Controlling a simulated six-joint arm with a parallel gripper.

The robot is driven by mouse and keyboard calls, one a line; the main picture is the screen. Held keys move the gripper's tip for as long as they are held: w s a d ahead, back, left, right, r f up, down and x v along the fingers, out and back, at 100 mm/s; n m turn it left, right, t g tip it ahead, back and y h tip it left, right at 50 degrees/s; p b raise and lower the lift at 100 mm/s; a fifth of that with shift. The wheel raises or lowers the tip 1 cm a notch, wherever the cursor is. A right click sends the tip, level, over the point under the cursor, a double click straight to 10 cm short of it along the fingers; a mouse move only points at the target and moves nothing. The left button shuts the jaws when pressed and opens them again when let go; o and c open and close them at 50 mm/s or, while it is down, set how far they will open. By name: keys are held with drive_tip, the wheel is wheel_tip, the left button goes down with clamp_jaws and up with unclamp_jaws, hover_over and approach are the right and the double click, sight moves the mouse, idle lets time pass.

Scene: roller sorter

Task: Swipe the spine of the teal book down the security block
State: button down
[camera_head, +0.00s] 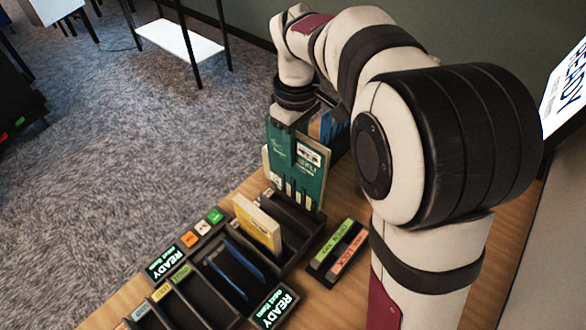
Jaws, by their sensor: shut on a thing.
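The teal book (312,180) stands upright at the back of the slotted black rack, with white markings on its face. My gripper (290,140) comes down from above and is shut on its upper part. The fingers hide part of the book, and I cannot tell whether its lower edge touches the rack. A low black block (321,264) with a green and an orange label strip lies on the table to the right of the rack. It may be the security block; its lettering is too small to read surely.
A yellow book (258,225) stands in the slotted rack (300,243), near a dark blue item (237,262). Lit READY panels (165,263) sit at the rack's front and left. Blue books (327,128) stand behind my gripper.

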drive_tip(key=w+d+r, duration=0.4)
drive_tip(key=w+d, duration=0.1)
drive_tip(key=d, duration=0.1)
wheel_tip(320, 180, down, 12)
drive_tip(key=w+a, duration=0.1)
drive_tip(key=shift+w+a+r, duration=0.2)
drive_tip(key=shift+w, duration=0.1)
idle(0.4)
drive_tip(key=shift+s+d, duration=0.1)
wheel_tip(320, 180, up, 12)
drive_tip(key=s+d, duration=0.1)
idle(1.0)
drive_tip(key=shift+s+d, duration=0.1)
drive_tip(key=shift+s, duration=0.05)
